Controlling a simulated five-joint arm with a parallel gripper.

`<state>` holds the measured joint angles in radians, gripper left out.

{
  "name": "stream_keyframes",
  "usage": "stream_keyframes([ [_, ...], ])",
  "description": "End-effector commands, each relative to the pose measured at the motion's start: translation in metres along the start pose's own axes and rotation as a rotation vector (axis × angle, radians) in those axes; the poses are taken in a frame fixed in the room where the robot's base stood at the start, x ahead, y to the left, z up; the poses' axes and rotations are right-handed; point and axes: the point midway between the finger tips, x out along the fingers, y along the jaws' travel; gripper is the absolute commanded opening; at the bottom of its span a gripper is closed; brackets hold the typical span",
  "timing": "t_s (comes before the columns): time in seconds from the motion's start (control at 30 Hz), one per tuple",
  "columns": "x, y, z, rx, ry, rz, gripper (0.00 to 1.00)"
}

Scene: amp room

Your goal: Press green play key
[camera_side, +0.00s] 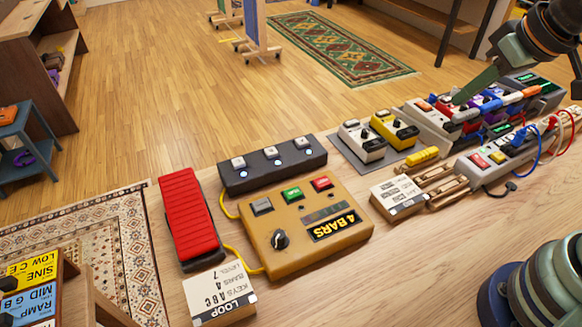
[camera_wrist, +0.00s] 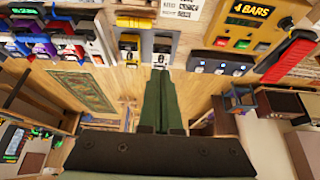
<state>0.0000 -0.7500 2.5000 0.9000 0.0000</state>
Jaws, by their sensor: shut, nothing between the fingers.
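The tan looper box (camera_side: 305,232) sits on the wooden bench in the middle of the side view, with a "4 BARS" display and a black knob. Its green play key (camera_side: 291,195) lies between a grey key (camera_side: 261,207) and a red key (camera_side: 321,183). The green key (camera_wrist: 242,44) also shows at the upper right of the wrist view. My gripper (camera_side: 458,100) has green fingers pointing down at the upper right of the side view, over the row of coloured pedals and well apart from the looper. In the wrist view my gripper (camera_wrist: 160,74) is shut and empty.
White and yellow pedals (camera_side: 378,137) stand between my gripper and the looper. A black footswitch strip (camera_side: 272,164) lies behind the looper, and a red pedal (camera_side: 189,218) at its left. A "LOOP" label block (camera_side: 219,295) stands in front.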

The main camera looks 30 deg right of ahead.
Motion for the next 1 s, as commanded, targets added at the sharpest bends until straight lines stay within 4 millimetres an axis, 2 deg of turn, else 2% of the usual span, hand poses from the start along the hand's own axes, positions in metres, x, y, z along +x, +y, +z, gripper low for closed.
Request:
stream_keyframes([
  [0.2, 0.002, -0.002, -0.002, 0.002, 0.002, -0.004, 0.0],
  [0.37, 0.015, -0.018, -0.015, 0.018, 0.023, -0.029, 0.0],
  [0.47, 0.03, -0.038, -0.028, 0.042, 0.046, -0.061, 0.0],
  [0.7, 0.07, -0.103, -0.054, 0.117, 0.106, -0.166, 0.0],
  [1.0, 0.116, -0.193, -0.056, 0.214, 0.145, -0.32, 0.0],
])
